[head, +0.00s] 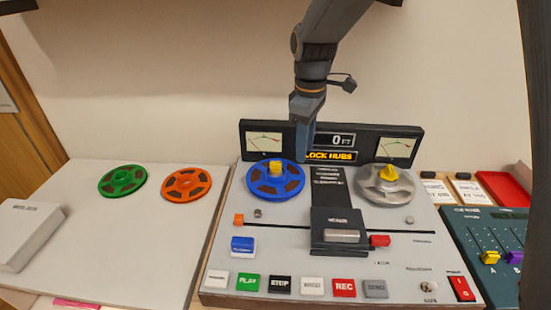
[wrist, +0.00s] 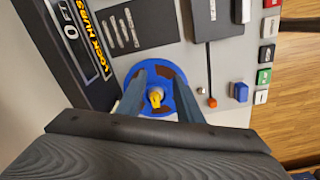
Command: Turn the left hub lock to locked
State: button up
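The left hub lock is a small yellow knob (head: 275,167) at the centre of the blue reel (head: 262,184) on the tape deck. In the wrist view the yellow knob (wrist: 155,96) shows between my two fingers, over the blue reel (wrist: 155,71). My gripper (head: 302,152) points down just behind and right of the blue reel in the head view. In the wrist view my gripper (wrist: 159,82) is open, its fingers apart on either side of the knob. I cannot tell the fingertips' height above it. The display (head: 330,155) reads "LOCK HUBS".
The right hub has a silver reel (head: 372,188) with its own yellow knob (head: 388,173). A raised head block (head: 336,220) stands between and in front of the reels. Green (head: 122,180) and orange (head: 187,184) reels lie on the left table. A fader panel (head: 490,240) is at right.

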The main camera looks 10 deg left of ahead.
aim_at(276, 162)
jog(key=a+n, duration=0.1)
jog(key=a, duration=0.1)
jog(key=w+a+n, duration=0.1)
jog(key=a, duration=0.2)
jog(key=w+a+r+n, duration=0.1)
jog(key=a+n, duration=0.1)
jog(key=shift+w+a, duration=0.25)
jog(key=shift+a, duration=0.1)
jog(key=shift+a+f, duration=0.15)
jog(key=shift+f, duration=0.05)
notch_tip(276, 162, down, 7)
jog(key=shift+f+p, duration=0.15)
jog(key=shift+p, duration=0.65)
grip_shut()
